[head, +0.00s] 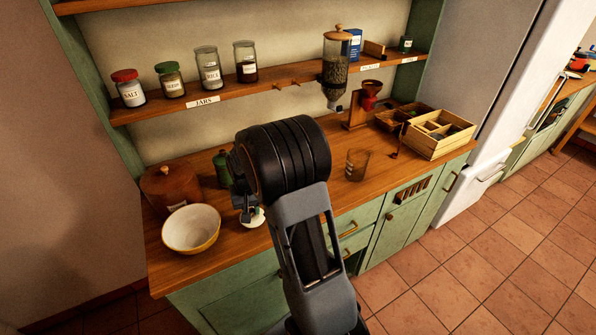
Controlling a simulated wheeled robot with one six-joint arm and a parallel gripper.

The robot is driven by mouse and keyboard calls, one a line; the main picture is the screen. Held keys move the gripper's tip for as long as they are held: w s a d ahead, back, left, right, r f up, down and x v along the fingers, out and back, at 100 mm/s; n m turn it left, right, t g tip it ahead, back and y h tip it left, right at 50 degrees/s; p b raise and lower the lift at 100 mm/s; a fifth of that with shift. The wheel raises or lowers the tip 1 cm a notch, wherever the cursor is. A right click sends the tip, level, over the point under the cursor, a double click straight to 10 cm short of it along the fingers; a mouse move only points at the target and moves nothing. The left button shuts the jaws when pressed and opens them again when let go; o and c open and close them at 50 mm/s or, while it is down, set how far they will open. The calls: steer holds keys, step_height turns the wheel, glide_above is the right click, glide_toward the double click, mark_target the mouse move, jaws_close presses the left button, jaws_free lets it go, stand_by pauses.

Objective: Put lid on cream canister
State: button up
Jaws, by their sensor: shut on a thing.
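My gripper (244,206) is low over the front of the wooden counter, left of the middle, and mostly hidden behind my dark wrist. It is shut on a small round cream-white piece (256,220), which looks like the lid; only part of it shows at the jaws. I cannot make out a cream canister for certain; my arm covers part of the counter. A brown round canister (168,190) with a knobbed top stands at the left back of the counter, left of my gripper.
A cream bowl (191,229) stands left of my gripper. A dark green bottle (222,169) stands close behind it. A clear brownish glass (357,165), a red-topped grinder (369,96) and a wooden divided box (437,134) are on the right. Labelled jars (208,70) line the shelf above.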

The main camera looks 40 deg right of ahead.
steer(key=shift+r+p, duration=1.6)
steer(key=shift+r, duration=0.85)
steer(key=shift+d, duration=0.1)
